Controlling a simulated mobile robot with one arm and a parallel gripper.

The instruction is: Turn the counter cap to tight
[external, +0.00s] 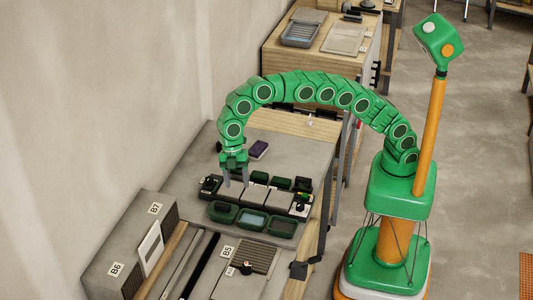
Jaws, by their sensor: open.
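A dark fixture (257,205) with several light grey square tiles (256,194) in a row lies on the grey worktop. A small black round knob (209,183) stands at its left end, and another dark knob-like part (302,200) stands at its right end. I cannot tell which of them is the counter cap, or how tight either is. My gripper (236,183) points down over the left part of the row, to the right of the left knob. Its two fingers are open and apart. Whether the fingertips touch the tiles is too small to tell.
Green-rimmed trays (282,228) sit in front of the fixture, and small green bins (280,183) behind it. A dark purple box (258,149) lies farther back. Grey boxes labelled B6 and B7 (147,235) stand front left by the wall. The worktop behind the fixture is mostly clear.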

